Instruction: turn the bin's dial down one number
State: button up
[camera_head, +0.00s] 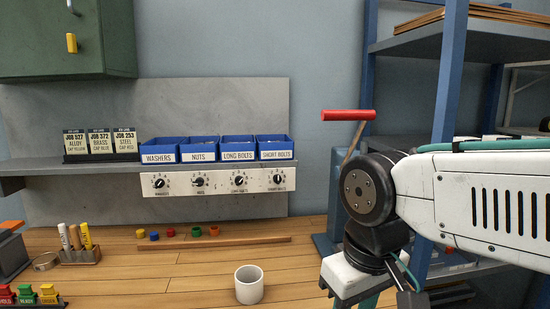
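Four blue bins stand in a row on the shelf: washers (158,151), nuts (199,149), long bolts (239,148) and short bolts (274,148). Below each is a round dial on a white strip: the washers dial (159,183), nuts dial (199,181), long bolts dial (239,180) and short bolts dial (278,178). The numbers and pointer settings are too small to read surely. The task does not name which bin. My arm comes in from the right and bends down at the wrist, right of the dials and apart from them. My gripper is out of the picture.
Three job cards (100,143) stand left of the bins. A white cup (249,285) stands on the wooden bench, before a wooden rail (262,239) with coloured caps. A marker holder (82,256) is at left. A red-handled lever (347,115) and blue rack (449,75) are at right.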

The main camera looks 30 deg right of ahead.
aim_at(277, 180)
jog(key=u, duration=1.5)
jog(key=i, duration=0.55)
jog(key=z, duration=2.65)
